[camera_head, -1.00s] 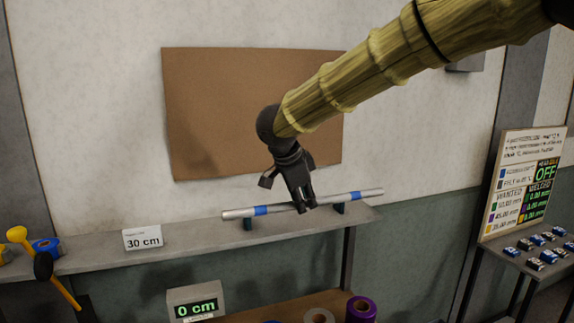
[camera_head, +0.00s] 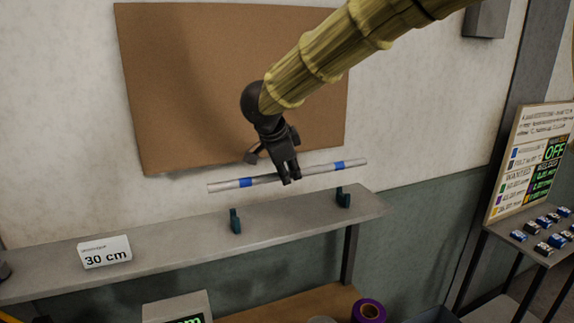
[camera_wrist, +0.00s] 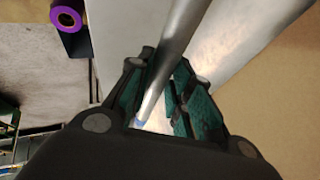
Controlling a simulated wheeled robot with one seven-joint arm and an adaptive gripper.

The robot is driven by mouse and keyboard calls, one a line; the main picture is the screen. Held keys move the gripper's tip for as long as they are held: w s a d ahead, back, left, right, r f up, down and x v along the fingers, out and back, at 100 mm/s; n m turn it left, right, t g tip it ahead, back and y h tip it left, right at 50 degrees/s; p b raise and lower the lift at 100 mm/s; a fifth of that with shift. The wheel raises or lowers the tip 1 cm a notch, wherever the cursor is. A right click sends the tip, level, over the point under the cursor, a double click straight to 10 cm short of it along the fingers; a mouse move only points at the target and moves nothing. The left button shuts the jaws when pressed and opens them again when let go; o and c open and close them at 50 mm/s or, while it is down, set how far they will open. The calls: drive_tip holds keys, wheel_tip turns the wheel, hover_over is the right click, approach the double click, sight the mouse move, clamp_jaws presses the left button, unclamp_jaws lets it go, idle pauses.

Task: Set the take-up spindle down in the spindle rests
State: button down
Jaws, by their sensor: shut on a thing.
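The take-up spindle is a grey metal bar (camera_head: 318,172) with two blue bands, seen in the head view and tilted slightly up to the right. My gripper (camera_head: 289,182) is shut on it near its middle, between the blue bands. In the wrist view the bar (camera_wrist: 180,35) runs between the green-padded fingers of my gripper (camera_wrist: 165,95). Two dark green spindle rests, a left rest (camera_head: 235,221) and a right rest (camera_head: 343,198), stand on the grey shelf (camera_head: 290,215). The bar is above the rests and apart from them.
A white "30 cm" card (camera_head: 105,252) stands on the shelf's left part. A brown board (camera_head: 200,90) hangs on the wall behind. A purple roll (camera_head: 369,311) is on the lower wooden surface. At right are a sign (camera_head: 530,155) and small boxes on a side table.

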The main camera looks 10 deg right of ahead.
drive_tip(key=shift+w+f, duration=0.2)
drive_tip(key=shift+f, duration=0.3)
drive_tip(key=shift+w+f, duration=0.15)
drive_tip(key=shift+f, duration=0.35)
drive_tip(key=shift+f+b, duration=0.4)
drive_tip(key=shift+b, duration=0.1)
wheel_tip(320, 180, down, 3)
drive_tip(key=shift+s+f+b, duration=0.15)
drive_tip(key=shift+b, duration=0.7)
drive_tip(key=shift+f, duration=1.05)
drive_tip(key=c, duration=1.2)
unclamp_jaws()
drive_tip(key=shift+s, duration=0.1)
drive_tip(key=v, duration=1.2)
